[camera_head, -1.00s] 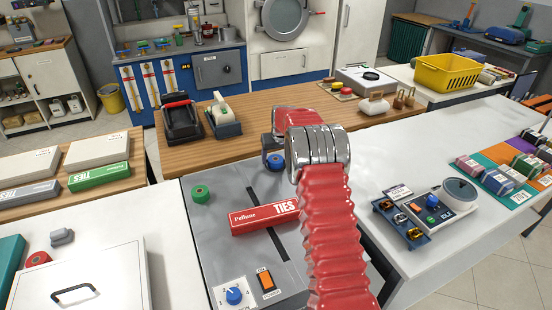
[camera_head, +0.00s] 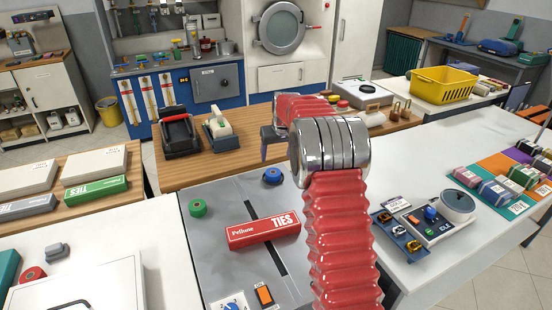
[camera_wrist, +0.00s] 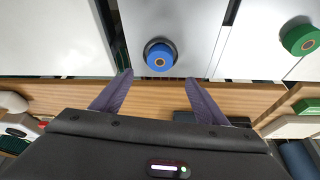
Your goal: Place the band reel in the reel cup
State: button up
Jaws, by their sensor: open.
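A blue reel (camera_head: 272,176) sits at the far edge of the grey machine top. In the wrist view the blue reel (camera_wrist: 160,60) has a dark round rim around it, perhaps a cup; I cannot tell how deep it sits. A green reel (camera_head: 198,208) stands at the machine's left; it also shows in the wrist view (camera_wrist: 301,40). Which reel is the band reel is not clear. My gripper (camera_head: 266,150) is open and empty beyond the blue reel. In the wrist view the reel lies ahead between the spread purple fingertips (camera_wrist: 159,78), apart from both.
A red ties box (camera_head: 263,231) lies on the machine across a dark slot. A red reel (camera_head: 32,275) lies on the left white counter. The wooden counter (camera_head: 230,155) with two dispensers is behind. A control panel (camera_head: 430,218) stands on the right white table.

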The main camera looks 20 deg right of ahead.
dwell(0.6)
jog(key=s+a+r+n, duration=0.1)
jog(key=s+a+r, duration=0.65)
jog(key=s, duration=0.25)
jog(key=s+a+r, duration=0.7)
jog(key=s+r, duration=0.2)
jog(key=s, duration=0.2)
jog(key=s+a+f, duration=0.2)
jog(key=s+a, duration=0.1)
jog(key=s, duration=1)
jog(key=s+a+f+t, duration=0.1)
jog(key=s+a, duration=0.3)
jog(key=s, duration=0.8)
jog(key=shift+s+a+f+n+y, duration=0.15)
jog(key=shift+s+f+n+y, duration=0.2)
jog(key=shift+f, duration=0.3)
jog(key=shift+c, duration=0.7)
